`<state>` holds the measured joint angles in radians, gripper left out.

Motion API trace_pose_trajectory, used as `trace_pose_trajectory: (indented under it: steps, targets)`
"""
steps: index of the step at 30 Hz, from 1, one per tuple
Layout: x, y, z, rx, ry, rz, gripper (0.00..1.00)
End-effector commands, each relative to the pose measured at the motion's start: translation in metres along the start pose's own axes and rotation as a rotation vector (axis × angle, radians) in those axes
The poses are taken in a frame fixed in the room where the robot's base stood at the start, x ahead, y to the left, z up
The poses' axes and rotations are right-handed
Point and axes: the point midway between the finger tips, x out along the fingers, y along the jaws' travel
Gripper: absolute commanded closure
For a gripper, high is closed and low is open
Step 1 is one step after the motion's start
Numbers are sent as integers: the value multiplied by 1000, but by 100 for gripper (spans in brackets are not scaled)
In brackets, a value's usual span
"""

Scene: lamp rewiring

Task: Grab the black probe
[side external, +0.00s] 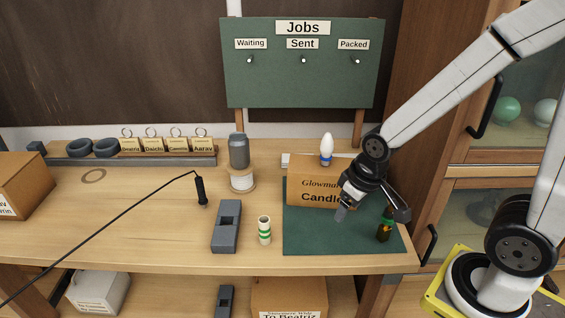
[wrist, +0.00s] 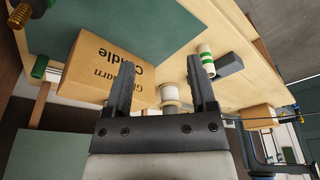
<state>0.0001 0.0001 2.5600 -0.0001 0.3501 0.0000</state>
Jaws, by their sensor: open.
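The black probe (side external: 201,191) stands roughly upright at the left-centre of the bench, with a thin black cable (side external: 110,222) running from its top down to the lower left. My gripper (side external: 341,212) is above the green mat, in front of the cardboard box and well to the right of the probe. In the wrist view my gripper (wrist: 161,62) has its two fingers wide apart with nothing held between them. A thin dark line at the right there looks like the cable (wrist: 265,118); the probe itself is not clearly visible.
Bench left of the probe is mostly clear.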

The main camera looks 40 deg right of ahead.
Motion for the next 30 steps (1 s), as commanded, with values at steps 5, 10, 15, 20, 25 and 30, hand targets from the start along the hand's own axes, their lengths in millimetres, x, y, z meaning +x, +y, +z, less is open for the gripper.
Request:
trace_pose_trajectory:
  steps: [5, 10, 15, 20, 25, 30]
  targets:
    - [0, 0, 0, 1, 0, 0, 28]
    - [2, -1, -5, 42, -8, -10, 28]
    - [8, -6, -20, 185, -38, -45, 28]
    - [19, -16, -46, 414, -88, -108, 28]
    - [34, -30, -80, 696, -158, -199, 28]
    - [50, -46, -117, 970, -233, -303, 28]
